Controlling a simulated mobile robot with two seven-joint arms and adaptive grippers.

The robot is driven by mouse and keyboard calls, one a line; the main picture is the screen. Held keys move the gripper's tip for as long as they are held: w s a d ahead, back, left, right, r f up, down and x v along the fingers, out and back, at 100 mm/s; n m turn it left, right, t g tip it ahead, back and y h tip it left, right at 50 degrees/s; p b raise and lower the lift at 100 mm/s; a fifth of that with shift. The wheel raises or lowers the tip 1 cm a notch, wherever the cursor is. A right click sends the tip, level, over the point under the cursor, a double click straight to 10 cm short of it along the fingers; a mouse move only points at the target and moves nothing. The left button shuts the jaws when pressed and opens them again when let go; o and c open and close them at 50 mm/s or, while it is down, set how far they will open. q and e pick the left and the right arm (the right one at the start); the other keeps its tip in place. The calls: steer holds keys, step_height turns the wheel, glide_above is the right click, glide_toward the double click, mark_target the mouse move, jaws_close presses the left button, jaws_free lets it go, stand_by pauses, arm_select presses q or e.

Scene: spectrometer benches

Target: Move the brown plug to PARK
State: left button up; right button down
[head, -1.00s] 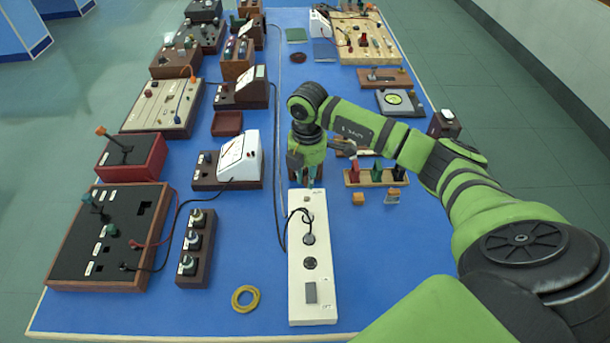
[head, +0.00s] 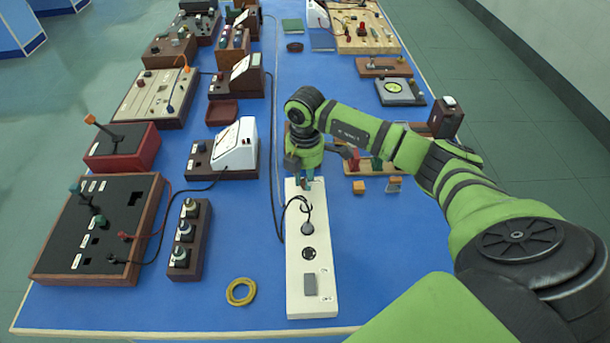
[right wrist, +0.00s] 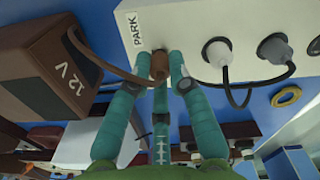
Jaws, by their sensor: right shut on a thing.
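The brown plug (right wrist: 158,65) is between the fingertips of my right gripper (right wrist: 162,68) in the right wrist view. The gripper is shut on it. The plug is at the face of the white socket strip (right wrist: 185,25), beside the PARK label (right wrist: 137,28); I cannot tell whether it is seated. A brown cord runs from the plug to the 12 V box (right wrist: 40,65). In the head view my right gripper (head: 307,182) is at the far end of the white strip (head: 297,270), and the plug is hidden there. My left gripper is not in view.
A white plug (right wrist: 217,50) and a grey plug (right wrist: 272,47) joined by a black cord sit farther along the strip. A yellow ring (head: 240,291) lies left of the strip. A rack with coloured plugs (head: 376,165) stands to the right of the gripper.

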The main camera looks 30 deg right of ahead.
steer(key=shift+f, duration=0.25)
steer(key=c, duration=1.1)
jaws_free()
steer(key=shift+o, duration=0.2)
steer(key=shift+r, duration=0.25)
step_height(320, 180, up, 12)
steer(key=shift+f, duration=0.2)
